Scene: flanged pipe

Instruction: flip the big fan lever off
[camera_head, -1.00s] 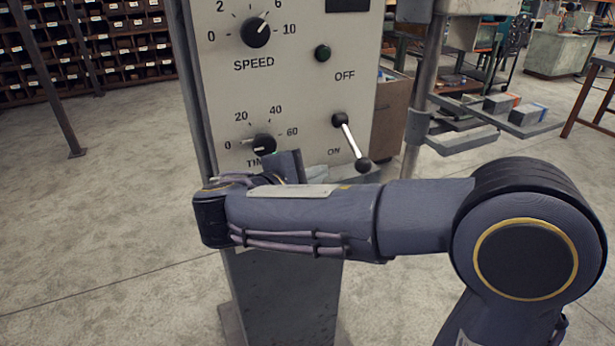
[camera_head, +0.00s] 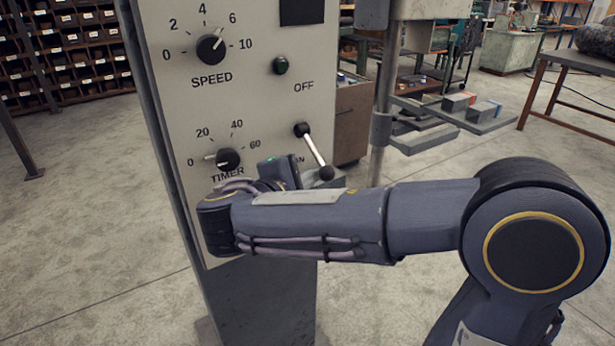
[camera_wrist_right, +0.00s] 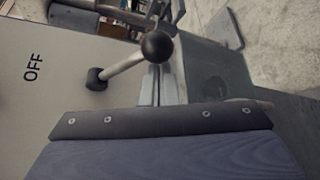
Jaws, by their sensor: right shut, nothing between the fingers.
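The big lever (camera_head: 316,153) is a silver rod with a black pivot and a black ball end, on the right of the grey control panel (camera_head: 240,105). It slants down and right, its ball beside the ON label, away from OFF above. In the right wrist view the lever (camera_wrist_right: 126,66) crosses just beyond my fingers. My right gripper (camera_head: 311,178) is shut and empty, close to the ball and partly hidden behind my forearm. Its silver fingers (camera_wrist_right: 160,84) show under the rod and ball; I cannot tell whether they touch. My left gripper is out of view.
A grey post (camera_head: 383,100) and a stand with flat shelves (camera_head: 430,130) stand to the right. Floor on the left is open.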

